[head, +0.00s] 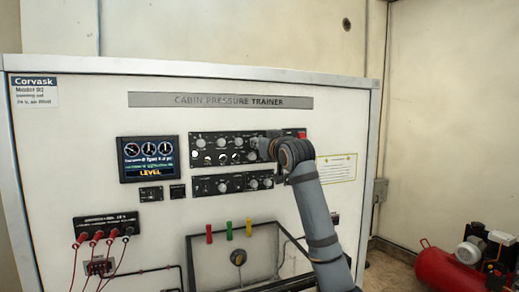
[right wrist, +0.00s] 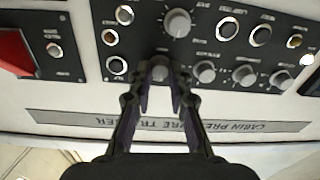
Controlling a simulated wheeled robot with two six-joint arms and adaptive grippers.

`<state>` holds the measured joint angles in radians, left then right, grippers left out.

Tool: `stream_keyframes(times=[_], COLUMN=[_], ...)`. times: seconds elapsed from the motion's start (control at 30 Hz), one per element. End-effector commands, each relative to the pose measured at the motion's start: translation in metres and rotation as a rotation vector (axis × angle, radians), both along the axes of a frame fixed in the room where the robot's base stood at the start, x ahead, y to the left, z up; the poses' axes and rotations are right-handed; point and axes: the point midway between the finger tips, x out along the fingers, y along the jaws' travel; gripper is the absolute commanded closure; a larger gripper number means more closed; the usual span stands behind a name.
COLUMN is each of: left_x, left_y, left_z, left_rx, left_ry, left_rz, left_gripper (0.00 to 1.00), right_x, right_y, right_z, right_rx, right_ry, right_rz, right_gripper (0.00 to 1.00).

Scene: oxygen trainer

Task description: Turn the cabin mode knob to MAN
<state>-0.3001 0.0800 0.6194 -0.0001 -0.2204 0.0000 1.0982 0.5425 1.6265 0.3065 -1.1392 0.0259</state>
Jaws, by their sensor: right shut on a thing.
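A white trainer panel (head: 100,90) carries a black upper control strip (head: 230,138) with several round knobs and lamps. My right gripper (head: 264,148) reaches the right part of that strip, and its arm hides some of the controls there. In the right wrist view, which shows the panel upside down, my right gripper (right wrist: 160,82) has its two fingers on either side of a small grey knob (right wrist: 159,69) and is shut on it. The lettering by this knob is too small to read, and the fingers partly cover its surroundings. My left gripper is not in view.
Other grey knobs (right wrist: 205,72) sit close beside the fingers, and a larger knob (right wrist: 177,23) is near them. A red guarded switch (right wrist: 15,52) is at the left in the wrist view. A lit display (head: 149,158) and a lower strip (head: 215,186) are nearby. A red compressor (head: 445,270) stands right.

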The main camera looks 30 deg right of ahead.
Motion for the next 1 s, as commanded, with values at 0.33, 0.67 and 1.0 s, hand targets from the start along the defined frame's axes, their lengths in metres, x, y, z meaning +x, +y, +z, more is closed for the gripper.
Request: stream_keyframes(times=[0.33,0.67,1.0], left_x=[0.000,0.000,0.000], left_y=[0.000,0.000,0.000], left_z=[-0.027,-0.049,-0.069], left_rx=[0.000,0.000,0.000], left_ry=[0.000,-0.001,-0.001], left_rz=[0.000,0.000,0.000], left_gripper=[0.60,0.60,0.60], right_x=[0.000,0.000,0.000], right_y=[0.000,0.000,0.000], right_z=[-0.003,-0.003,-0.003], right_rx=[0.318,0.622,0.908], right_ry=[-0.080,-0.152,-0.220], right_rz=[0.000,0.000,0.000], right_gripper=[1.00,1.00,1.00])
